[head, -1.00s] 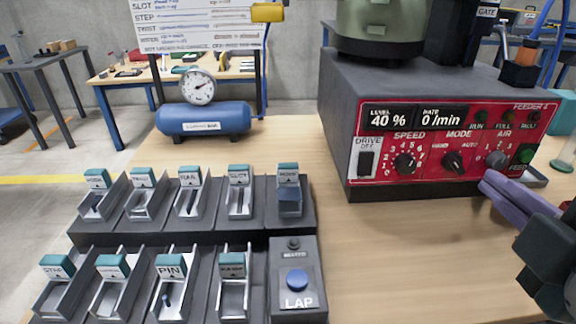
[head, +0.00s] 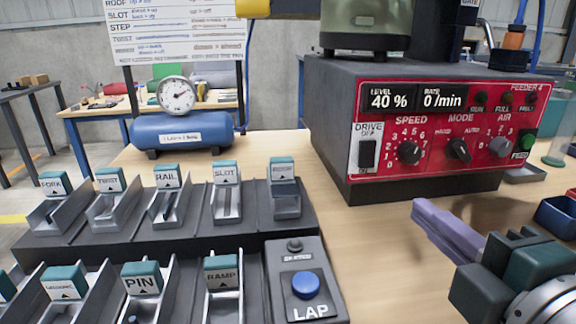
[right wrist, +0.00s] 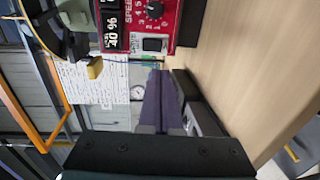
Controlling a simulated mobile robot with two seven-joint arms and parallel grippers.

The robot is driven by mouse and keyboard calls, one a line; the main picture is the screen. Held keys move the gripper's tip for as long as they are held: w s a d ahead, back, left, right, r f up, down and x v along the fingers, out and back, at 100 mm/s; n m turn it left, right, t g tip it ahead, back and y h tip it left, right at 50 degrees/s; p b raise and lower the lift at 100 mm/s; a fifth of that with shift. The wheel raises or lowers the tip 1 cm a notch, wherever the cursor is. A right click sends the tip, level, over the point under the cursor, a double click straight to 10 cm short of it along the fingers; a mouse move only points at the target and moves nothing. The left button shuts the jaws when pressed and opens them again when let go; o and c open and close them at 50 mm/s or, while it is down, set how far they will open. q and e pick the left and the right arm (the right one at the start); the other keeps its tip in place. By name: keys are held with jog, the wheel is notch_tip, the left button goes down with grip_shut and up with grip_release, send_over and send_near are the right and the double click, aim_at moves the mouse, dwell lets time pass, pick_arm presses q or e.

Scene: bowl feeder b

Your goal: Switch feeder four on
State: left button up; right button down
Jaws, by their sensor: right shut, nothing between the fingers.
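Feeder four is the dark box with a red front panel (head: 445,133) at the right of the head view, marked FEEDER 4. Its black DRIVE rocker switch (head: 367,154) sits on a white plate at the panel's left, marked OFF above. The displays (head: 416,98) read LEVEL 40 % and RATE 0/min. The switch also shows in the right wrist view (right wrist: 153,44), turned sideways. My right gripper (head: 420,212) is shut and empty, with purple fingers, in front of and below the panel, apart from it. It also shows in the right wrist view (right wrist: 158,80). My left gripper is not in view.
Dark racks of labelled chutes (head: 170,208) fill the left of the table. A LAP box with a blue button (head: 306,285) stands at their right end. A blue air tank with a gauge (head: 182,130) is behind. Bare tabletop lies before the feeder.

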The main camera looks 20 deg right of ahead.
aim_at(367, 165)
jog(key=x, duration=1.3)
jog(key=shift+w+d, duration=0.15)
jog(key=shift+w, duration=0.05)
jog(key=shift+f, duration=0.1)
jog(key=shift+w+f+b, duration=0.2)
jog(key=shift+f+b, duration=0.15)
jog(key=shift+b, duration=0.8)
jog(key=shift+r+p, duration=0.35)
jog(key=shift+s, duration=0.1)
